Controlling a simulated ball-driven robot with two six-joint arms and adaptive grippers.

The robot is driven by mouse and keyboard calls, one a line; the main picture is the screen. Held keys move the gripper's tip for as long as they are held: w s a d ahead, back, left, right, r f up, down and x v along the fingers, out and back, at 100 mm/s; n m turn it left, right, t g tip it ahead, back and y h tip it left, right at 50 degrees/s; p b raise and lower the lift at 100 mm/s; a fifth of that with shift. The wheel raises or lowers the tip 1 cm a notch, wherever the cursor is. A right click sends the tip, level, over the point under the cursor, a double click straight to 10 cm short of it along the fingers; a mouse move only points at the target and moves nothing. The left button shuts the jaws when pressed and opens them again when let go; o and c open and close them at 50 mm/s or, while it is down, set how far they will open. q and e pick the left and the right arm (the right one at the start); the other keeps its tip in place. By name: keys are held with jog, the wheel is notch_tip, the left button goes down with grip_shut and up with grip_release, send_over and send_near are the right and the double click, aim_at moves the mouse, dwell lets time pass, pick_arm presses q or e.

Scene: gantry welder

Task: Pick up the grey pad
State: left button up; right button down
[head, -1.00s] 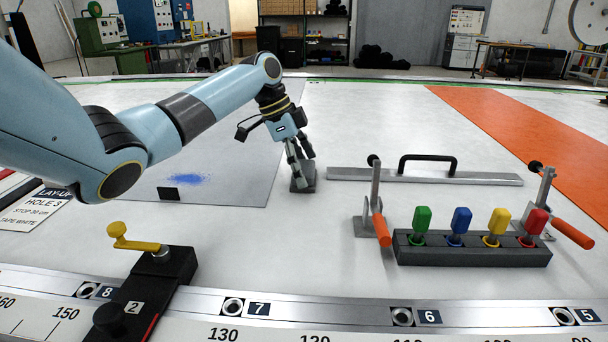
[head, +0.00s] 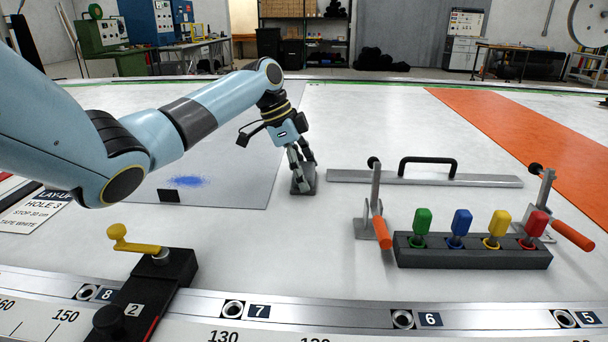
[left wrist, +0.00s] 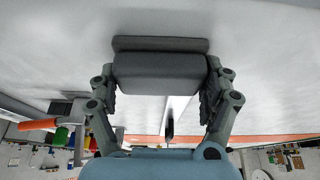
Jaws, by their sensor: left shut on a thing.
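The grey pad (head: 305,187) is a small dark grey block on the white table, just right of the light grey sheet's edge. In the left wrist view the pad (left wrist: 160,74) has a thick grip part between my fingers and a wider flat plate beyond it. My left gripper (head: 303,172) points down at the pad in the head view. In the left wrist view my left gripper (left wrist: 160,85) is shut on the pad, with one finger on each side. The pad appears to rest on the table. My right gripper is not in view.
A straightedge with a black handle (head: 428,160) lies right of the pad. A clamp with an orange handle (head: 381,232) stands nearer, beside a black rack (head: 470,252) of coloured-handled tools. A yellow-levered stop block (head: 150,285) sits on the front rail.

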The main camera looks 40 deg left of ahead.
aim_at(309, 169)
pick_arm(q)
jog(key=shift+r, duration=0.5)
jog(key=r, duration=0.2)
jog(key=d+r, duration=0.1)
jog(key=shift+w+r, duration=0.35)
jog(key=w+d+r, duration=0.5)
jog(key=d+r, duration=0.1)
jog(key=d, duration=0.2)
jog(key=shift+w+d+r+b, duration=0.15)
jog(key=shift+w+d+b, duration=0.2)
jog(key=shift+b, duration=0.1)
